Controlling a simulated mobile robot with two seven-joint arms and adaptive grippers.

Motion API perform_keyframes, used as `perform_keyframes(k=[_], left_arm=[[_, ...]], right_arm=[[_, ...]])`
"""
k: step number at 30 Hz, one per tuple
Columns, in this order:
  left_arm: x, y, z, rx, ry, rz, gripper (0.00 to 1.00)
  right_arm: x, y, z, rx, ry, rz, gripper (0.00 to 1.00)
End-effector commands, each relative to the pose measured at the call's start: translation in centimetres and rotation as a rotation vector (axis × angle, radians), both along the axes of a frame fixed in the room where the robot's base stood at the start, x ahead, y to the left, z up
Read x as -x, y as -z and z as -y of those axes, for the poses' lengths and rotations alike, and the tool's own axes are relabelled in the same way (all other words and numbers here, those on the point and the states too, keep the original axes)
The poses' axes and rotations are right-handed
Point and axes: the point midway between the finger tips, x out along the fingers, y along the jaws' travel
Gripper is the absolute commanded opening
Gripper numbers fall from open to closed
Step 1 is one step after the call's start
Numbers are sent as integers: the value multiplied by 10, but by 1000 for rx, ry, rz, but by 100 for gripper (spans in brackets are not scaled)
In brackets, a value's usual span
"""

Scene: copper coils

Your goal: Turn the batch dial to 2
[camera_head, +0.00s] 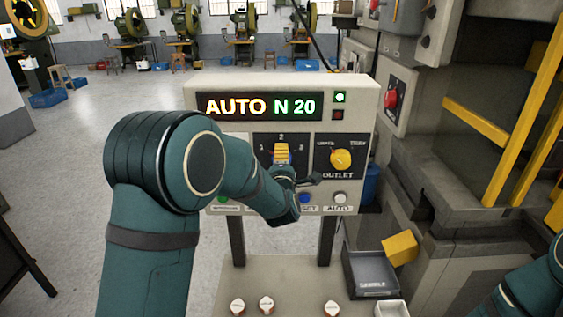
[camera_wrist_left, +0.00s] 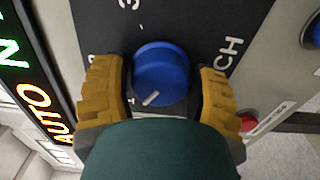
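The batch dial (camera_wrist_left: 162,68) is a round blue knob on a dark panel in the left wrist view. Its white pointer line is at its lower left edge there, which is toward the 1 side in the head view. In the head view the panel shows 1, 2 and 3 around the dial, but my gripper covers the knob. My left gripper (camera_head: 281,153) is in front of it. In the left wrist view its two yellow fingers stand on either side of the knob, close to it, with narrow gaps. My right gripper is out of view; only part of the right arm shows.
The control box display (camera_head: 260,106) reads AUTO N 20. A yellow outlet knob (camera_head: 341,159) is right of the batch dial. Push buttons line the box's lower edge, including a white one (camera_head: 340,198). A dark sample tray (camera_head: 369,273) and yellow block (camera_head: 400,248) are lower right.

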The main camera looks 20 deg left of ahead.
Motion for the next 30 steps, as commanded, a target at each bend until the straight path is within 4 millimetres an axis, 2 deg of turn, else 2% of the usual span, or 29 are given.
perform_keyframes(k=[1, 3, 17, 23, 30], left_arm=[[0, 0, 0, 0, 0, 0, 37], [0, 0, 0, 0, 0, 0, 17], [0, 1, 0, -45, 0, -11, 16], [0, 1, 0, -154, 1, -41, 16], [0, 1, 0, -358, -1, -100, 15]], right_arm=[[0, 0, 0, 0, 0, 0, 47], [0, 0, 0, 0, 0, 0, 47], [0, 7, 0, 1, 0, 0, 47], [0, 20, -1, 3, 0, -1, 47], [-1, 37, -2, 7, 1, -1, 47]])
